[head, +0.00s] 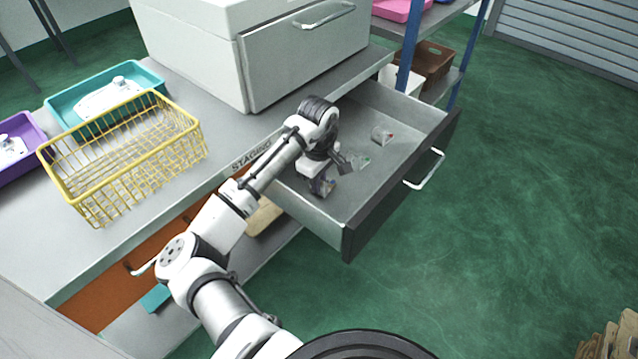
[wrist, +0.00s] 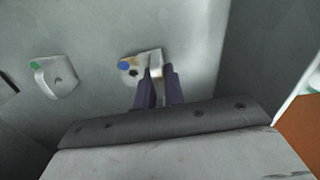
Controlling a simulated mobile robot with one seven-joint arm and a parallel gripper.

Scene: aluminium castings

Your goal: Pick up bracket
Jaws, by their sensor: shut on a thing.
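My gripper (head: 322,183) reaches down into the open drawer, near its left side. In the wrist view my gripper (wrist: 159,82) has its two dark fingers close together, shut on a small pale metal casting, the bracket (wrist: 144,62). The bracket carries a blue spot and an orange mark. Its near part is between the fingertips and partly hidden by them. In the head view the bracket (head: 328,187) shows only as a small patch at the fingers. I cannot tell whether it still touches the drawer floor.
The grey drawer (head: 350,205) also holds a casting with a green mark (head: 361,160), seen in the wrist view too (wrist: 57,78), and a casting with a red mark (head: 382,134). Drawer walls surround my gripper. A yellow wire basket (head: 125,150) stands on the bench.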

